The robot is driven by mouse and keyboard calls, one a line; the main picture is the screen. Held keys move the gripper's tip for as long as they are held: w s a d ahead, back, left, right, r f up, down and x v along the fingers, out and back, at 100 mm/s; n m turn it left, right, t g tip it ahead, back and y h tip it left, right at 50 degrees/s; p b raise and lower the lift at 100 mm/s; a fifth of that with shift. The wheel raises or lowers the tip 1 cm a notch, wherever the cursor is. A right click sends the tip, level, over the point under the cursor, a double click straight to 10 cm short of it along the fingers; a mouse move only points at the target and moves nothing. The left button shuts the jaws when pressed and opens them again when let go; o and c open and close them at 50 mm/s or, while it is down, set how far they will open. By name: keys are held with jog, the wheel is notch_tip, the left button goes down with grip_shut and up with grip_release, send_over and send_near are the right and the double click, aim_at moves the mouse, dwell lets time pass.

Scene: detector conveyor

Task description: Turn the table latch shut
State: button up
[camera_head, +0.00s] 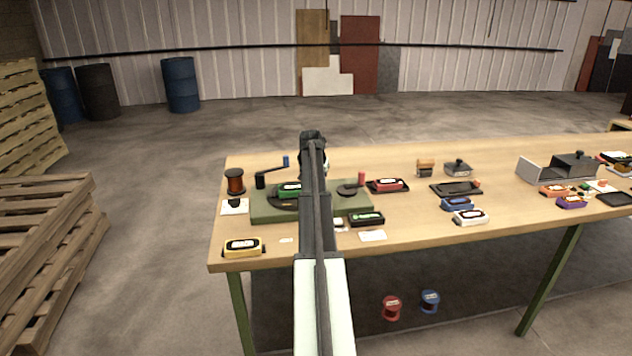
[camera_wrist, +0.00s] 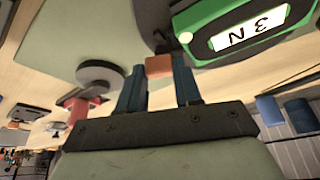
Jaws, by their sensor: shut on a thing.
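My gripper (camera_wrist: 159,78) has its two blue fingers closed around a small orange-brown block, which looks like the table latch (camera_wrist: 159,67). The block sits beside the dark round turntable (camera_head: 277,203) on the green base plate (camera_head: 260,215). A green-cased detector with a white label (camera_wrist: 250,27) rests on the turntable, right beside the fingertips; it also shows in the head view (camera_head: 290,189). In the head view my arm hides the fingers and the latch, and I cannot tell the latch's exact angle.
A grey disc (camera_wrist: 100,76) with a red handle (camera_wrist: 78,108) stands left of my fingers in the wrist view. A crank with a blue knob (camera_head: 286,161) stands behind the plate. A black-and-green detector (camera_head: 366,219) and a red one (camera_head: 388,185) lie to the right on the wooden table.

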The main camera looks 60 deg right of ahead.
jog(key=n+t+y, duration=0.1)
jog(key=n, duration=0.3)
jog(key=shift+d+n, duration=0.15)
jog(key=shift+n, duration=0.15)
jog(key=shift+t, duration=0.4)
jog(key=o, duration=1)
jog(key=shift+o, duration=0.2)
